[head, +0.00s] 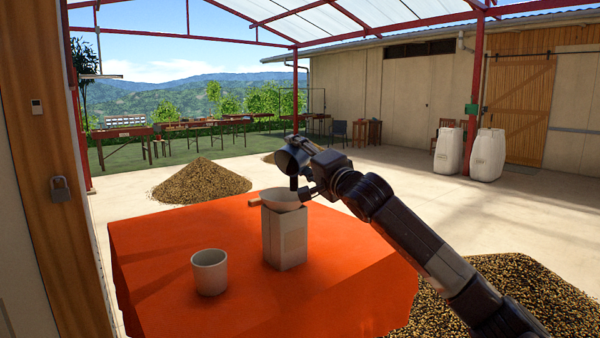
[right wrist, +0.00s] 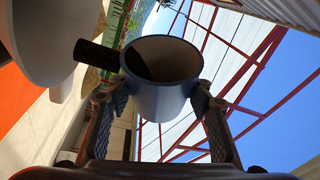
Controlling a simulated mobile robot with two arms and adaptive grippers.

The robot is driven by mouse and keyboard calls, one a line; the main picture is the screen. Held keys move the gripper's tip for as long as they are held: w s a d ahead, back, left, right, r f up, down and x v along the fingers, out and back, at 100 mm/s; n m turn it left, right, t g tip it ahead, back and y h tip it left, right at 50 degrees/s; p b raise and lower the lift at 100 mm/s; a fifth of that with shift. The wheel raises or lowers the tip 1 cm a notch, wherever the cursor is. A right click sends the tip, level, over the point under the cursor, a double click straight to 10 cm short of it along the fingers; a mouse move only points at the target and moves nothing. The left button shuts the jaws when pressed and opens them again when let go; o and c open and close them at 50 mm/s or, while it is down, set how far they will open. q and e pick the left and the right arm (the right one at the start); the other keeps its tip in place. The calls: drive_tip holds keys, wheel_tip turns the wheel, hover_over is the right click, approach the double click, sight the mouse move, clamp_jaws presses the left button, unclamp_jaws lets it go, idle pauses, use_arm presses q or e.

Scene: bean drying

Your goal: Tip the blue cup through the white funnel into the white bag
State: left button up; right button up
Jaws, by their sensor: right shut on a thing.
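The blue cup (head: 288,160) looks dark in the head view and is tipped on its side above the white funnel (head: 284,198). My right gripper (head: 306,172) is shut on it; in the right wrist view both fingers grip the blue-grey cup (right wrist: 165,102) from either side. A dark brown column, which looks like beans, runs from the cup's mouth down towards the funnel. The funnel sits in the top of the upright white bag (head: 284,240) on the orange table. The funnel (right wrist: 45,35) also shows in the right wrist view. My left gripper is out of view.
A white cup (head: 210,272) stands on the orange-covered table (head: 165,245), left of the bag. Bean heaps lie on the floor behind (head: 200,183) and at right (head: 540,300). A wooden post (head: 50,140) stands at the left edge.

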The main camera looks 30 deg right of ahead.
drive_tip(key=shift+s+a+f+n, duration=0.1)
drive_tip(key=shift+a+n, duration=0.1)
drive_tip(key=shift+n, duration=0.2)
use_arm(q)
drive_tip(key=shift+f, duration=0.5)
use_arm(e)
drive_tip(key=shift+r+n, duration=0.2)
drive_tip(key=shift+n, duration=0.1)
drive_tip(key=shift+t, duration=0.3)
drive_tip(key=shift+s+a+f+n+y+b, duration=0.1)
drive_tip(key=shift+a+n+y+b, duration=0.25)
drive_tip(key=shift+n+b, duration=0.45)
drive_tip(key=shift+a+r+n+t, duration=0.1)
drive_tip(key=shift+r+n+t, duration=0.15)
drive_tip(key=shift+n+t, duration=0.05)
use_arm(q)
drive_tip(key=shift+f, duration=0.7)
